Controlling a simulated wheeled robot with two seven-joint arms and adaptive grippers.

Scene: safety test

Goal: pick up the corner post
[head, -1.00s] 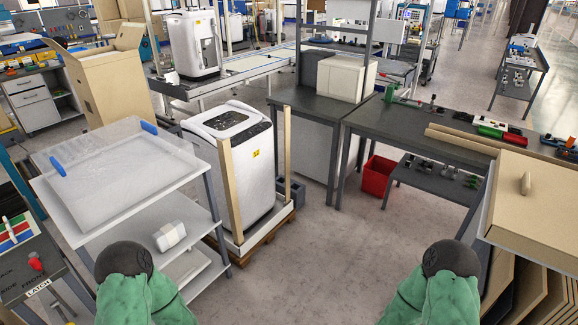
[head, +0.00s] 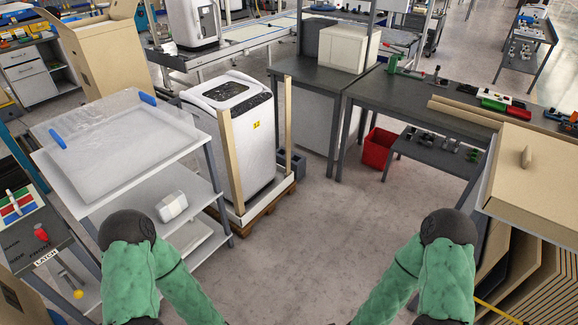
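Two tan corner posts stand upright at the white washing machine (head: 240,150): one at its near front corner (head: 231,165), another at its right side (head: 288,125). Two more long tan strips, which look like similar posts, lie on the dark workbench at the right, one behind (head: 470,112) and one in front (head: 462,141). My two green-sleeved arms reach down from both sides at the bottom of the head view. Both grippers are below the picture edge, so I cannot see them.
A shelf cart (head: 218,190) with a clear-covered tray stands left of the washing machine. The machine sits on a wooden pallet (head: 246,220). A red bin (head: 378,150) is under the workbench (head: 375,95). A large cardboard box (head: 535,185) is at right. The middle floor is clear.

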